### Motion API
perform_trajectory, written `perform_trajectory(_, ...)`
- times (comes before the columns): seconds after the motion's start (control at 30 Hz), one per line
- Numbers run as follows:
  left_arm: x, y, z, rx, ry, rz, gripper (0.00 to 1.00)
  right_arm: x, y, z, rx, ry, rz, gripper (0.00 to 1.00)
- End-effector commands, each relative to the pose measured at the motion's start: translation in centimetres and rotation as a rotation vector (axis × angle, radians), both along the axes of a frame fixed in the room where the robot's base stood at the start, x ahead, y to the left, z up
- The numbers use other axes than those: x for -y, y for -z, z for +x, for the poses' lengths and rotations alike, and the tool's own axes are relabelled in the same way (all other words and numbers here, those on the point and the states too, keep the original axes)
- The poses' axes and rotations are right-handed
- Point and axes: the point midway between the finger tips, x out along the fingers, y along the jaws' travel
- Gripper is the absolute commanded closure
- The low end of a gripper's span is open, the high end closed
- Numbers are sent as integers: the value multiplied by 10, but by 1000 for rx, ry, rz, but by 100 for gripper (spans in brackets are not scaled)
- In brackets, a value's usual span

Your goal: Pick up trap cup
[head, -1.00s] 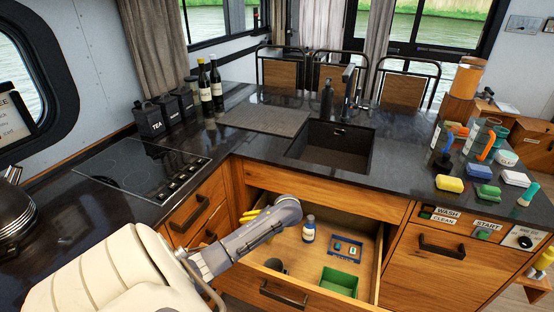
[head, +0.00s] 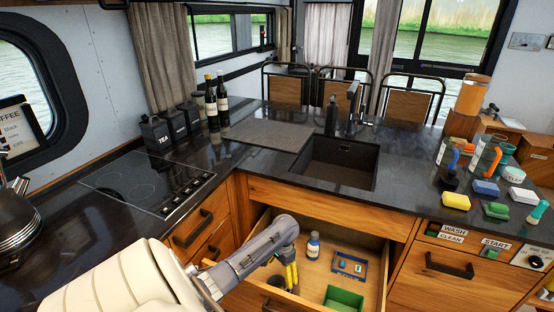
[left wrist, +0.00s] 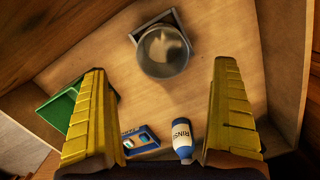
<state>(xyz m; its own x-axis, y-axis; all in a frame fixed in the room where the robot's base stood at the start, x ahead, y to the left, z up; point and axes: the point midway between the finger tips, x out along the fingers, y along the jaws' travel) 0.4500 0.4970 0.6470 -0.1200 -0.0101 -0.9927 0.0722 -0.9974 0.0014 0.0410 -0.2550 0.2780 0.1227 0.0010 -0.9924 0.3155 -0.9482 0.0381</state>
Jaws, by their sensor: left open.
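The trap cup (head: 277,281), a dark round cup with a squarish handle, sits in the open drawer, partly hidden by my left gripper in the head view. In the left wrist view the cup (left wrist: 163,55) is near the top centre, handle toward the top. My left gripper (head: 291,282) points down into the drawer beside the cup in the head view. Its yellow fingers are open with nothing between them, and the cup lies beyond the fingertips. My right gripper is not in view.
The drawer also holds a blue-and-white rinse bottle (head: 313,246), a blue tray with small items (head: 349,264) and a green box (head: 343,299). The drawer walls surround the gripper. Sponges, brushes and bottles stand on the right counter, including a yellow sponge (head: 456,201).

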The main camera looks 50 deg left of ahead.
Motion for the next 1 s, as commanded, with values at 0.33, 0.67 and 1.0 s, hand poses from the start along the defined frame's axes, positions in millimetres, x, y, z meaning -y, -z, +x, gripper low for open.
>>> perform_trajectory(0.33,0,50,-6,-1,-2,0,4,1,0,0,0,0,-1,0)
perform_trajectory(0.67,0,66,-8,-1,-1,0,4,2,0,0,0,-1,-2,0)
perform_trajectory(1.0,-3,103,-12,-2,-2,1,4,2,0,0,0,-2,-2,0)
